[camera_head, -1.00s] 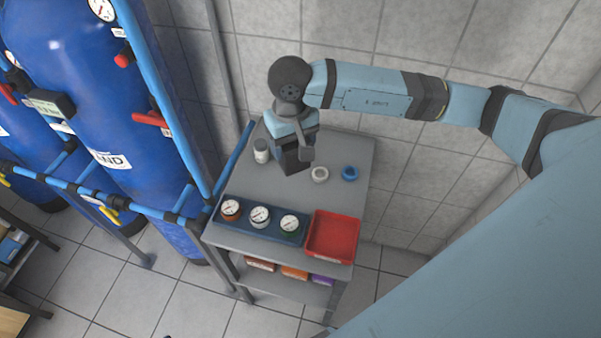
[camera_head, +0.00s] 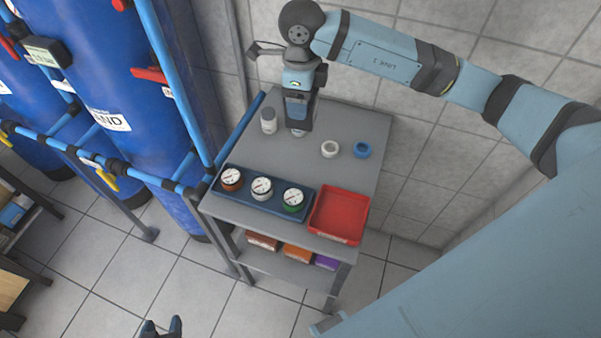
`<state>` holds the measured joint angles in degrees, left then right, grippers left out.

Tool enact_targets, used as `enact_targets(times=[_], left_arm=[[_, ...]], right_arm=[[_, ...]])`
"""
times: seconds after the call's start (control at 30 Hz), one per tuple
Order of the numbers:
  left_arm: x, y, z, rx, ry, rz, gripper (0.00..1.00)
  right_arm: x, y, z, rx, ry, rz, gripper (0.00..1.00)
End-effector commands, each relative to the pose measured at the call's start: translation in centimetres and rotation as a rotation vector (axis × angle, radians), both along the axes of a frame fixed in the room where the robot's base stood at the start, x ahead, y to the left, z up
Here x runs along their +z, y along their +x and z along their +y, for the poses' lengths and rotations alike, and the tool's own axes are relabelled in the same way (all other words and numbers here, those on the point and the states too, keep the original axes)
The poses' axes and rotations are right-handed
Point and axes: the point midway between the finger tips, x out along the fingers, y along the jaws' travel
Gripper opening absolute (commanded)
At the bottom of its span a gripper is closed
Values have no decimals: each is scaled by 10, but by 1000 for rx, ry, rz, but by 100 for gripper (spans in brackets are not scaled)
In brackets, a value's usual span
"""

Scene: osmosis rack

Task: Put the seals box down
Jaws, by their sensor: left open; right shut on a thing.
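My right gripper (camera_head: 298,126) points down over the back of the grey cart's top (camera_head: 245,145). It is shut on a small pale thing, mostly hidden between its fingers; I cannot tell what it is. My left gripper (camera_head: 162,327) shows only its dark fingertips at the bottom edge, apart and with nothing visible between them, over the floor. On the cart's lower shelf are a red-brown box (camera_head: 262,241), an orange box (camera_head: 297,253) and a purple box (camera_head: 326,262). Their labels are too small to read, so I cannot tell which is the seals box.
On the cart top are a white bottle (camera_head: 268,121), a white ring (camera_head: 330,149), a blue ring (camera_head: 361,150), a blue tray (camera_head: 228,194) with three gauges, and an empty red tray (camera_head: 340,210). Blue tanks (camera_head: 130,70) and pipes stand left. A shelf (camera_head: 28,262) is lower left.

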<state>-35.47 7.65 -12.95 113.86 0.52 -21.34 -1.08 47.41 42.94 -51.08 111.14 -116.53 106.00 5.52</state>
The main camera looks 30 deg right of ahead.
Motion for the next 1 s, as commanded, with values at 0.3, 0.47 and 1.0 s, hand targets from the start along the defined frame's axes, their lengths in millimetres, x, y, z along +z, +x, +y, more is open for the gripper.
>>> enact_targets(times=[0.3,0.47,1.0], left_arm=[[-24,1,-6,-9,-7,-1,52],[-27,2,-5,-11,-6,-5,52],[-15,2,-3,-11,-3,-6,52]], right_arm=[[-10,12,-5,-650,7,1,38],[-10,15,-6,-833,7,2,38],[-111,15,-6,-903,5,8,38]])
